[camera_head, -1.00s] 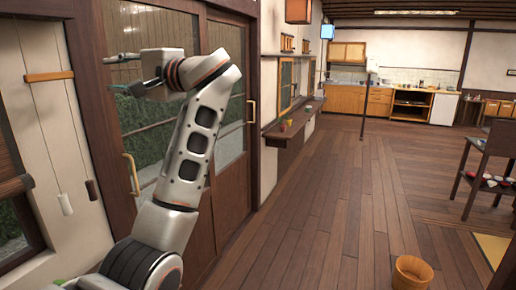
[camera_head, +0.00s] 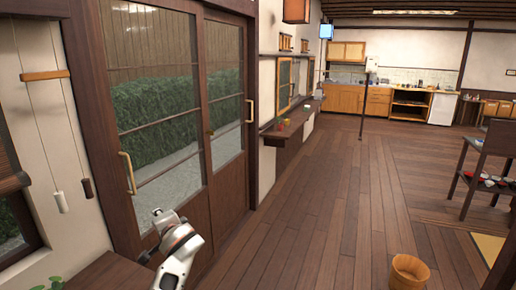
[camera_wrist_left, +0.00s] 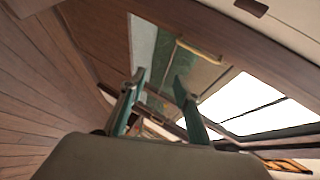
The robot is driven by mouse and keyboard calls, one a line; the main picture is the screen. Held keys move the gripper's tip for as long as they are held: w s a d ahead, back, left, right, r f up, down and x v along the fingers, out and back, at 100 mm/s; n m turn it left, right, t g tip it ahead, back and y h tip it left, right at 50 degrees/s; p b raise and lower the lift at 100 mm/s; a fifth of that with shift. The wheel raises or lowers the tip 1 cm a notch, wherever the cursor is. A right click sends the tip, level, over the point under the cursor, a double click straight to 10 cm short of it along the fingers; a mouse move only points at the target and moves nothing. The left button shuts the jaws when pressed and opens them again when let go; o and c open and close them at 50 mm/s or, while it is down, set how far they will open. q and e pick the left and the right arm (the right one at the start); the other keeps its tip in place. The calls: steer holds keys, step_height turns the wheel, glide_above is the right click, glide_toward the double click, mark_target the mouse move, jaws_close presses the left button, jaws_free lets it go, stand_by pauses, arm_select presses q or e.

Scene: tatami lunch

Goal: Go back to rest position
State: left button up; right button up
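My left arm shows at the bottom left of the head view, low in front of the sliding glass doors (camera_head: 175,110). My left gripper shows in the left wrist view (camera_wrist_left: 155,95). Its two greenish fingers stand apart with a clear gap, and nothing is between them. The fingers touch nothing that I can see. In the head view I cannot make out its fingertips. My right gripper is in neither view.
A wooden bucket (camera_head: 410,272) stands on the plank floor at the bottom right. A dark shelf unit (camera_head: 490,165) is at the right. A wall ledge (camera_head: 290,128) holds small items. A dark wooden surface (camera_head: 105,272) lies at the bottom left. The middle floor is clear.

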arm_select(q)
steer(key=s+d+f+h, duration=0.25)
steer(key=s+f, duration=0.55)
steer(key=f, duration=0.4)
steer(key=s+d+f+h, duration=0.1)
steer(key=s+f+h, duration=0.2)
steer(key=s+f, duration=0.65)
steer(key=s+d+f+n+h, duration=0.1)
steer(key=s+f, duration=0.2)
steer(key=s, duration=0.4)
steer(key=s+d+f+n+h, duration=0.1)
steer(key=s+f+n+h, duration=0.1)
steer(key=s+f, duration=0.2)
steer(key=s+d+f+n+g+h, duration=0.1)
steer(key=s+f, duration=0.3)
steer(key=s, duration=0.7)
steer(key=shift+d+f+n, duration=0.2)
steer(key=shift+d+n, duration=0.2)
steer(key=shift+d, duration=0.2)
